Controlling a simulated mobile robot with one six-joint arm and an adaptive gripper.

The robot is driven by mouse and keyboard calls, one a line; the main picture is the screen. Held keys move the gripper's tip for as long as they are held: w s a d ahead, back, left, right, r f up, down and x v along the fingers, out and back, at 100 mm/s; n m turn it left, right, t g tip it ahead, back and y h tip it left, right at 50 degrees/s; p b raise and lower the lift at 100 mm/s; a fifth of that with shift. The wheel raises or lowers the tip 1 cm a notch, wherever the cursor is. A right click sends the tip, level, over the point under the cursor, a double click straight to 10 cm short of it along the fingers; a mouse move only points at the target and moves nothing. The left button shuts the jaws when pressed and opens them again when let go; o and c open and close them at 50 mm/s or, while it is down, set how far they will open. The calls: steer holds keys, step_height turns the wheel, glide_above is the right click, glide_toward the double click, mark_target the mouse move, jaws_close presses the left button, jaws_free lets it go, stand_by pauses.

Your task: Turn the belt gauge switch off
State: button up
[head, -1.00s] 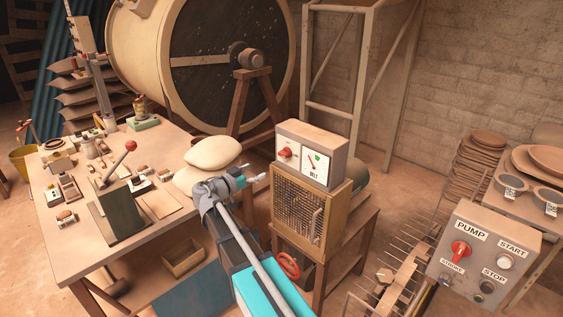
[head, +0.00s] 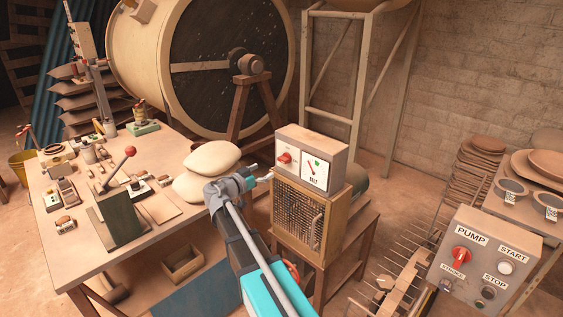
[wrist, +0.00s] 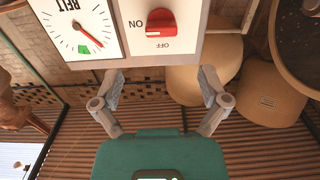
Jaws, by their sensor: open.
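The belt gauge box (head: 322,152) is grey with a white front and stands on a wooden cabinet with a mesh front. Its red switch (head: 284,158) is left of the BELT dial (head: 315,174). In the wrist view, upside down, the red switch (wrist: 160,22) lies horizontally, in line with the ON label at its left; OFF is below it. The dial (wrist: 78,28) has a red needle, apart from the green zone. My gripper (wrist: 161,84) is open and empty, its fingertips below the switch in that view and not touching it. In the head view my gripper (head: 262,174) is just left of the box.
Pale sacks (head: 207,172) lie close left of my gripper on the workbench (head: 75,245). A lever with a red ball (head: 130,151) stands on the bench. A PUMP control box (head: 485,262) is at the right front. A large drum (head: 205,60) stands behind.

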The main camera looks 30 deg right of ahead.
mark_target(281, 161)
steer(key=x, duration=0.9)
steer(key=shift+w+d, duration=0.1)
steer(key=shift+d, duration=0.25)
steer(key=shift+c, duration=0.2)
